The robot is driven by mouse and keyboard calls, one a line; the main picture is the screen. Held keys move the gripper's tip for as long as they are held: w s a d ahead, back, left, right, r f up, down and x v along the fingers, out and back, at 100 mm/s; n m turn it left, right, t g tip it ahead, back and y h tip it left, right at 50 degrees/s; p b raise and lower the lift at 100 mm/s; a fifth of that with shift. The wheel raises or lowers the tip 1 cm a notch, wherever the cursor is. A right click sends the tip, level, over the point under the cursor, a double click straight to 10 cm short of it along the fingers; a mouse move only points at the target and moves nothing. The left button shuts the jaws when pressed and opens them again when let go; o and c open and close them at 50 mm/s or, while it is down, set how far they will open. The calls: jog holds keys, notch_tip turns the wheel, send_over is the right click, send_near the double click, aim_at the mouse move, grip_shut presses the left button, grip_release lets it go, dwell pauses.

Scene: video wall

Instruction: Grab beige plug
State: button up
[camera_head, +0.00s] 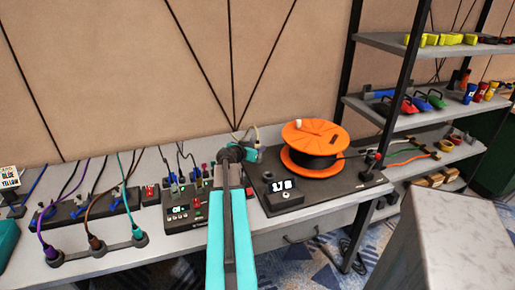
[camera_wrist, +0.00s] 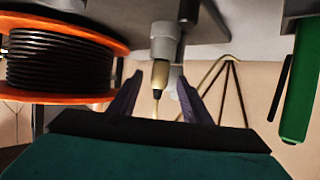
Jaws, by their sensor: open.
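The beige plug (camera_wrist: 160,74) shows in the wrist view, seated in a light grey socket (camera_wrist: 164,42), with a dark end and a thin beige cable. My gripper (camera_wrist: 160,86) is open, its two dark fingers on either side of the plug with visible gaps. Depth between plug and fingertips is hard to judge. In the head view my gripper (camera_head: 238,153) is over the back of the bench, left of the orange reel; my arm covers much there, and the plug cannot be made out clearly.
An orange cable reel (camera_head: 314,137) stands close by on a black panel (camera_head: 330,195); it fills the upper left of the wrist view. A green cylinder (camera_wrist: 300,85) is at the right there. Plug strips (camera_head: 95,208) lie left on the bench. A shelf rack (camera_head: 400,120) stands right.

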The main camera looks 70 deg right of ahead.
jog(key=shift+d, duration=0.15)
dwell(0.4)
grip_shut()
